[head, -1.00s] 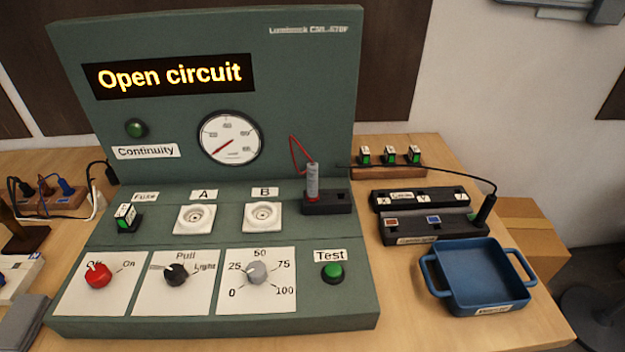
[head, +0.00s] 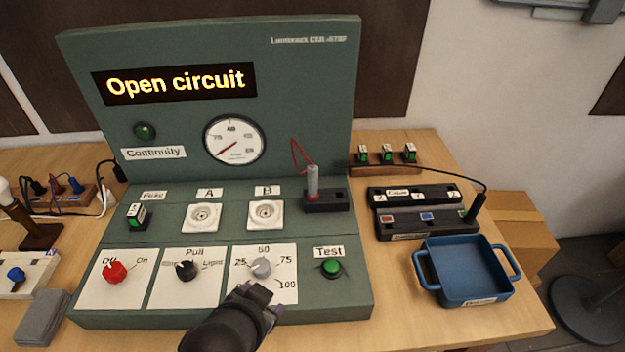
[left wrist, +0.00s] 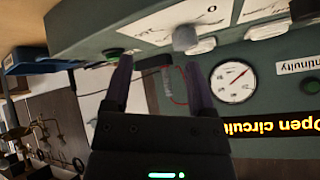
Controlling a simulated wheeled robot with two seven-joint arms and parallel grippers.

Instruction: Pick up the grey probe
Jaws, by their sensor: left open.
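The grey probe (head: 312,180) stands upright in a black holder (head: 326,203) at the right of the green test panel, with a red wire at its top and a red ring at its base. In the left wrist view the probe (left wrist: 167,78) shows small, beyond and between the fingers. My left gripper (head: 262,301) is over the panel's lower front edge, below the grey dial, in front of the probe and apart from it. Its fingers (left wrist: 158,68) are spread and empty. My right gripper is in neither view.
The grey dial knob (head: 261,267) and green Test button (head: 331,268) stick up near my left gripper. A black probe (head: 475,207) stands in the long black block at right. A blue tray (head: 468,273) stands in front of it.

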